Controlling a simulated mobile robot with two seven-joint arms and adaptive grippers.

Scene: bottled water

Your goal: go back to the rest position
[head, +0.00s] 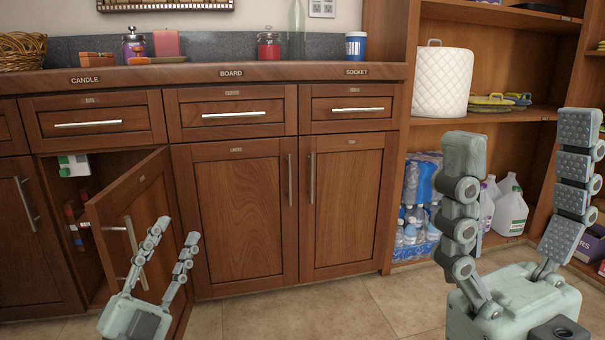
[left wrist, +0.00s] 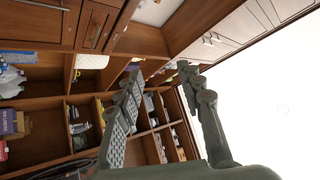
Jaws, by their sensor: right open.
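My left gripper (head: 176,232) is at the lower left in the head view, in front of the open cabinet door (head: 135,225). Its two fingers stand apart with nothing between them. It also shows in the left wrist view (left wrist: 160,72), fingers apart and empty. My right gripper (head: 522,140) is large and close at the right in the head view, fingers wide open and empty, in front of the shelf. Its left finger partly covers the packs of bottled water (head: 417,212) on the bottom shelf. I cannot tell whether the left gripper touches the door.
The counter (head: 215,70) holds a candle (head: 167,43), jars and a basket (head: 22,51). Open shelves at the right hold a white quilted cover (head: 442,82) and white jugs (head: 510,208). The tiled floor (head: 340,305) between my grippers is clear.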

